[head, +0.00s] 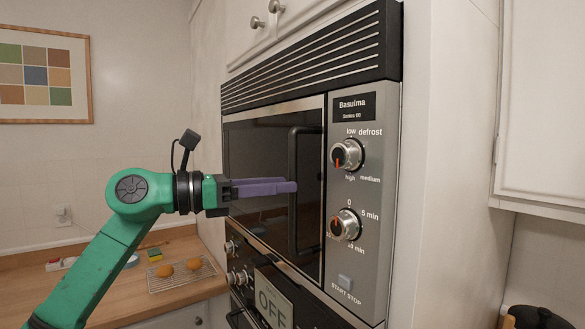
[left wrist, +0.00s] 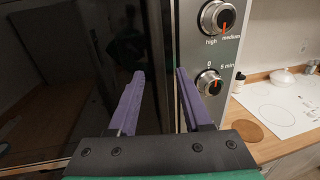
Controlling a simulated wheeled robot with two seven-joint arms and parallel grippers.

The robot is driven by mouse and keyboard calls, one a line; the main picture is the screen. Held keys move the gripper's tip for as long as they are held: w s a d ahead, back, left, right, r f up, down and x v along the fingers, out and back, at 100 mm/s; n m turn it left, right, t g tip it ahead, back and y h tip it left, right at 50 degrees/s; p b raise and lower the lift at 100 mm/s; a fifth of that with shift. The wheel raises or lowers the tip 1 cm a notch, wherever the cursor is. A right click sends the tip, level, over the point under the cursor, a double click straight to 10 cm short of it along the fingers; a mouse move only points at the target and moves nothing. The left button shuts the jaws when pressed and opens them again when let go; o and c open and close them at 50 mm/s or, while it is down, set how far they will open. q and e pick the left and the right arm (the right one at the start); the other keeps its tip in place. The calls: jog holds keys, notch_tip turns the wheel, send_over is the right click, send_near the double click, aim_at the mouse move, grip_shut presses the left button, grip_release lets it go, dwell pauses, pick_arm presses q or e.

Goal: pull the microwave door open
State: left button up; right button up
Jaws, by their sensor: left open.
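The microwave door (head: 258,165) is a dark glass panel, shut flush in the wall unit. Its black vertical bar handle (head: 293,225) stands at the door's right edge, beside the control panel. My left gripper (head: 296,187) has purple fingers and points right, with its tips at the handle's mid-height. In the left wrist view the fingers (left wrist: 158,75) are apart, and a dark upright bar, seemingly the handle, shows between them. I cannot tell whether either finger touches it. My right gripper is not in view.
The control panel (head: 356,265) with two knobs is right of the door. A lower oven with an OFF display (head: 272,303) sits beneath. A wooden counter (head: 100,285) with a rack of food (head: 180,275) lies at left. A white cabinet (head: 553,110) is at right.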

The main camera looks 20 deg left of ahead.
pick_arm(q)
jog(key=x, duration=0.3)
jog(key=shift+w+d+p, duration=0.2)
jog(key=shift+w+p, duration=0.05)
jog(key=shift+p, duration=0.15)
jog(key=shift+s+a, duration=0.1)
jog(key=shift+s, duration=0.05)
grip_shut()
dwell(0.8)
